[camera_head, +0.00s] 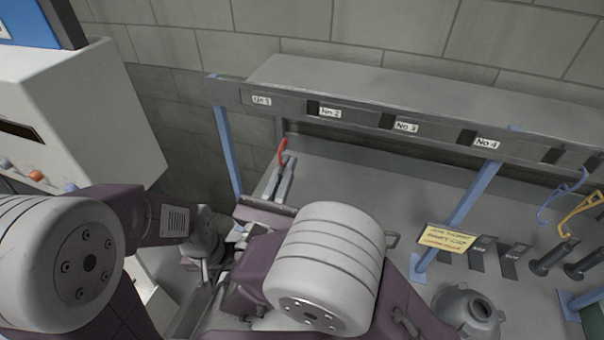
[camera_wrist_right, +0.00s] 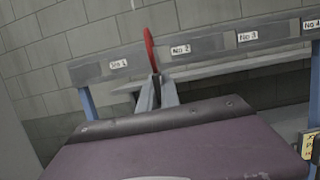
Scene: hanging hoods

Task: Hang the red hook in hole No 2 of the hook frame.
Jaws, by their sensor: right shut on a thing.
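The red hook (camera_head: 282,150) is held upright at the fingertips of my right gripper (camera_head: 284,176), which is shut on it. In the right wrist view the hook (camera_wrist_right: 150,48) rises from the fingers (camera_wrist_right: 157,93), in line with the gap between labels No 1 and No 2. The hook frame (camera_head: 365,97) is a grey bar on blue posts with dark slots beside its labels. The No 2 label (camera_head: 331,113) has a dark slot (camera_head: 313,107) at its left. In the head view the hook is below the bar, left of that slot. My left gripper (camera_head: 205,270) is low and partly hidden; its jaws are unclear.
Blue and yellow hooks (camera_head: 580,208) are at the right. A yellow sign (camera_head: 446,238), dark cylinders (camera_head: 553,258) and a grey rounded part (camera_head: 466,310) are also there. A white machine (camera_head: 75,110) stands at the left.

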